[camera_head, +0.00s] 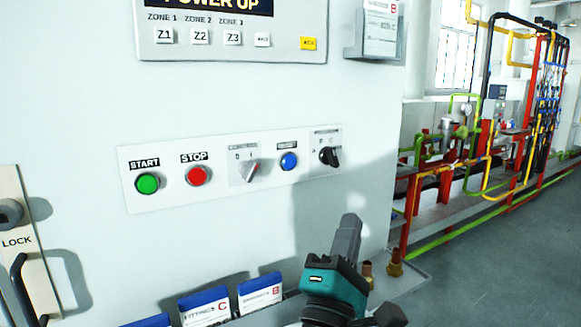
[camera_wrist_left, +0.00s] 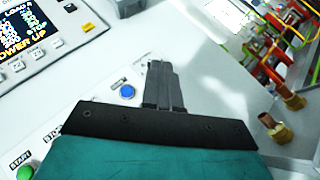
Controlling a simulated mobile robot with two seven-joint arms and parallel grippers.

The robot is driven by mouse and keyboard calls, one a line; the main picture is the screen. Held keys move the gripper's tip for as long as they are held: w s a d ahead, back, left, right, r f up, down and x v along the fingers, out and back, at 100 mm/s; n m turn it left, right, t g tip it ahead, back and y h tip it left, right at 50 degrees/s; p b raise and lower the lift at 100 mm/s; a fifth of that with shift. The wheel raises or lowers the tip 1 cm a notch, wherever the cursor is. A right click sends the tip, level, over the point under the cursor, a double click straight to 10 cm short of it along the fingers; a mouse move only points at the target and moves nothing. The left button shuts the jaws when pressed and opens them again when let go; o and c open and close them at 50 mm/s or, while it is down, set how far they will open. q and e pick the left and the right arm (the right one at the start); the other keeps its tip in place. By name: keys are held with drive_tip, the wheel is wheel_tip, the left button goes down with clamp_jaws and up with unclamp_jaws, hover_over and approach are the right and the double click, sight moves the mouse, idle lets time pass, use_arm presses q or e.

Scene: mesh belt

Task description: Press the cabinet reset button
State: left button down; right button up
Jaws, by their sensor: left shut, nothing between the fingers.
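The cabinet's white button strip (camera_head: 222,192) runs across the middle of the head view. The blue button (camera_head: 289,161), under a small label that looks like RESET, sits between a grey selector (camera_head: 249,171) and a black selector (camera_head: 328,156). A green START button (camera_head: 148,183) and a red STOP button (camera_head: 198,175) are at its left. My left gripper (camera_head: 349,226) is shut and empty, below and right of the blue button, apart from it in the picture. In the left wrist view the fingers (camera_wrist_left: 161,68) point up, just right of the blue button (camera_wrist_left: 127,91). My right gripper is not in view.
A display panel (camera_head: 220,45) with zone keys is above the strip, with a document holder (camera_head: 376,45) beside it. Blue-labelled bins (camera_head: 205,303) stand below. A LOCK lever plate (camera_head: 22,240) is at far left. Brass fittings (camera_head: 395,264) are right of my gripper.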

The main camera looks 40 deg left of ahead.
sight(289, 162)
use_arm(q)
drive_tip(key=a+r+n+g+y, duration=0.3)
drive_tip(key=r+n+y, duration=0.2)
drive_tip(key=n, duration=0.8)
drive_tip(key=shift+a+r+n+g, duration=0.3)
drive_tip(key=shift+r+n, duration=0.1)
drive_tip(key=shift+r, duration=0.2)
drive_tip(key=shift+w, duration=0.1)
drive_tip(key=shift+w+a+p, duration=0.1)
drive_tip(key=shift+w+a, duration=0.45)
drive_tip(key=shift+a, duration=0.8)
drive_tip(key=shift+w+a+p, duration=0.1)
drive_tip(key=shift+w+a, duration=0.45)
drive_tip(key=shift+a, duration=0.8)
drive_tip(key=shift+w+a+p, duration=0.1)
drive_tip(key=shift+w+a, duration=0.45)
drive_tip(key=shift+a, duration=0.8)
drive_tip(key=shift+a, duration=0.1)
drive_tip(key=shift+w+a, duration=0.15)
drive_tip(key=shift+a, duration=0.15)
